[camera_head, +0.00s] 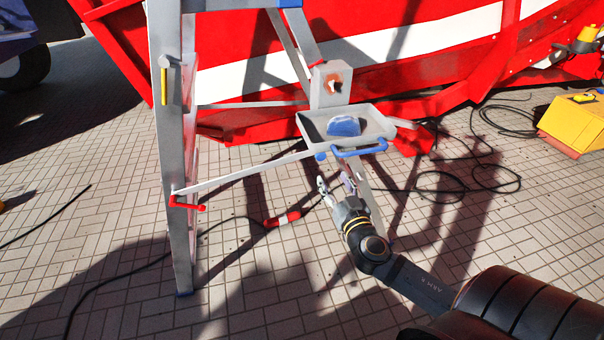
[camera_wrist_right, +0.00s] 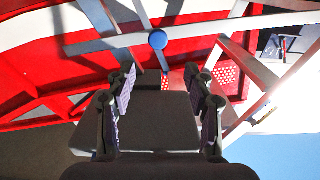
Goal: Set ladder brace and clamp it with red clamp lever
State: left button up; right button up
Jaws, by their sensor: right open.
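A grey stepladder (camera_head: 166,130) stands left of centre in the head view. A thin pale brace bar (camera_head: 245,173) runs from its front leg up to the right, with a blue knob (camera_head: 320,156) at its right end. A red clamp lever (camera_head: 187,205) sits on the leg at the bar's left end. My right gripper (camera_head: 335,182) is open and empty just below the knob, apart from it. In the right wrist view the blue knob (camera_wrist_right: 158,39) shows beyond and between the open fingers (camera_wrist_right: 165,72). My left gripper is out of view.
A grey tray (camera_head: 384,122) with a blue item stands above my right gripper, with a blue handle (camera_head: 360,148) along its front. A red and white machine (camera_head: 250,72) fills the back. A yellow box (camera_head: 570,122) stands at right. Black cables cross the tiled floor.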

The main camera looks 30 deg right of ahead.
aim_at(321, 157)
jog(key=x, duration=0.4)
jog(key=p+x, duration=0.1)
jog(key=x, duration=0.4)
jog(key=shift+w+d, duration=0.2)
jog(key=shift+d, duration=0.1)
jog(key=shift+w+d, duration=0.1)
jog(key=shift+w, duration=0.45)
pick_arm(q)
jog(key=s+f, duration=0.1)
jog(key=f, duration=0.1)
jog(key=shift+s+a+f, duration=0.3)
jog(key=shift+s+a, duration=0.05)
pick_arm(e)
jog(key=shift+f, duration=0.1)
jog(key=shift+c, duration=0.3)
grip_shut()
